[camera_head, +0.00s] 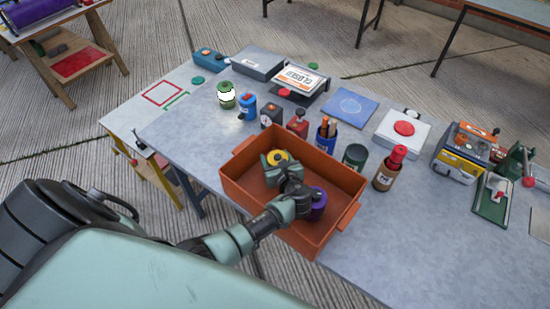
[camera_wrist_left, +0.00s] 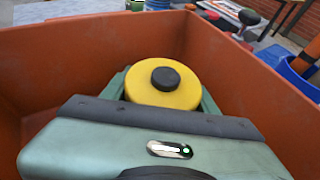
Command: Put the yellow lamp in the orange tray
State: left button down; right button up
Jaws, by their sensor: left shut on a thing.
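The orange tray (camera_head: 340,175) is a deep open box at the near edge of the grey table. My left gripper (camera_head: 274,158) reaches down into it and is shut on the yellow lamp (camera_head: 278,156). In the left wrist view the lamp (camera_wrist_left: 163,88) shows a round yellow top with a black knob, held between the green fingers, with the tray's walls (camera_wrist_left: 60,65) around it. Whether the lamp touches the tray floor is hidden. A purple round thing (camera_head: 318,203) is also in the tray, beside my wrist. My right gripper is not in view.
Behind the tray stand a blue cup with tools (camera_head: 326,137), a dark green can (camera_head: 355,157) and a brown bottle with a red cap (camera_head: 388,168). A green-and-white can (camera_head: 226,95) and a blue can (camera_head: 247,107) stand further left. The table's right front is clear.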

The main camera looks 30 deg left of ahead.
pick_arm(q)
jog(key=shift+f, duration=0.1)
jog(key=shift+c, duration=2.2)
grip_release()
jog(key=shift+s+d+r, duration=0.1)
jog(key=shift+d+r, duration=0.05)
jog(key=shift+r, duration=0.05)
jog(key=b+v, duration=0.1)
jog(key=v, duration=1)
jog(key=shift+s+d+r, duration=0.15)
jog(key=shift+s+d, duration=0.1)
